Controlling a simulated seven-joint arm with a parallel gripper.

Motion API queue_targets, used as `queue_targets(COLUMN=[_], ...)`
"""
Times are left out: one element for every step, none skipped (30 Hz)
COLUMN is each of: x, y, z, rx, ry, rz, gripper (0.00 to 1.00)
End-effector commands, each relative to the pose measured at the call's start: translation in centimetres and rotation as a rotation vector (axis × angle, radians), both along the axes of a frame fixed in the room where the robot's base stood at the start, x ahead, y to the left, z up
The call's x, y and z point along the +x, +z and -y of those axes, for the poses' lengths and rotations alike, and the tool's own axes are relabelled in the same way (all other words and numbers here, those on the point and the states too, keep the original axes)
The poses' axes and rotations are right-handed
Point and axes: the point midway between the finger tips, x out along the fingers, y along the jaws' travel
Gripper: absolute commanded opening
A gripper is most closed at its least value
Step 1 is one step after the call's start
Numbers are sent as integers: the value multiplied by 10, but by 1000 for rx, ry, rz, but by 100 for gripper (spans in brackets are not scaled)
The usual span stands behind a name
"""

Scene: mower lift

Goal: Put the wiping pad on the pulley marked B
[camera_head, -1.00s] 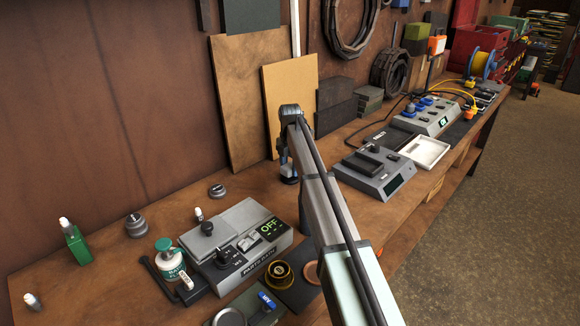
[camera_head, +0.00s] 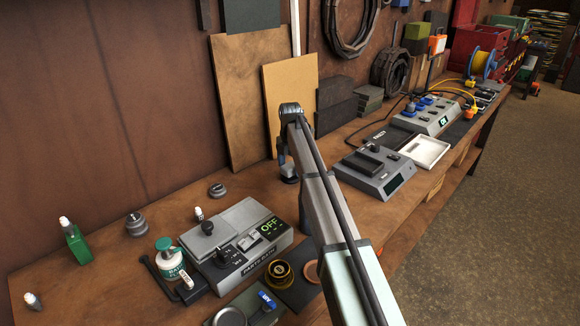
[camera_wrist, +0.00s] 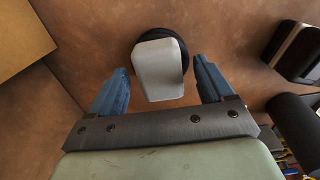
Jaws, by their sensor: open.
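My gripper (camera_wrist: 160,75) is open in the wrist view, its two blue fingers on either side of a pale grey block-shaped grip. The grip stands on a dark round base, and the whole looks like the wiping pad (camera_wrist: 158,75). A gap shows beside each finger. In the head view my gripper (camera_head: 284,155) points down at the bench, with the dark base (camera_head: 290,180) just below it. Several round pieces could be pulleys: a grey stepped one (camera_head: 135,224), a small grey one (camera_head: 217,190) and a black-and-yellow one (camera_head: 279,273). I cannot read a B on any.
A grey control box reading OFF (camera_head: 238,248) stands left of my arm, beside a green-capped jar (camera_head: 171,262). A grey device (camera_head: 374,172) and a white tray (camera_head: 425,151) lie to the right. Boards (camera_head: 290,95) lean on the wall behind. Bare bench surrounds the gripper.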

Motion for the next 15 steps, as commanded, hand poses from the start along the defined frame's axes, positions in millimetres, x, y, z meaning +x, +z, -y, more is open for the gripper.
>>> queue_targets(x=[1, 1, 1, 1, 1, 1, 1, 1, 1, 1, 1, 1, 1, 1, 1], y=[6, 10, 15, 20, 25, 32, 38, 45, 52, 58, 63, 71, 76, 81, 87], z=[0, 0, 0, 0, 0, 0, 0, 0, 0, 0, 0, 0, 0, 0, 0], rx=[0, 1, 1, 0, 0, 1, 1, 1, 0, 0, 1, 1, 0, 0, 0], ry=[0, 0, 0, 0, 0, 0, 0, 0, 0, 0, 0, 0, 0, 0, 0], rz=[1, 2, 2, 1, 1, 2, 2, 2, 1, 1, 2, 2, 1, 1, 1], gripper=[80, 80, 80, 80, 80, 80, 80, 80, 80, 80, 80, 80, 80, 80, 80])
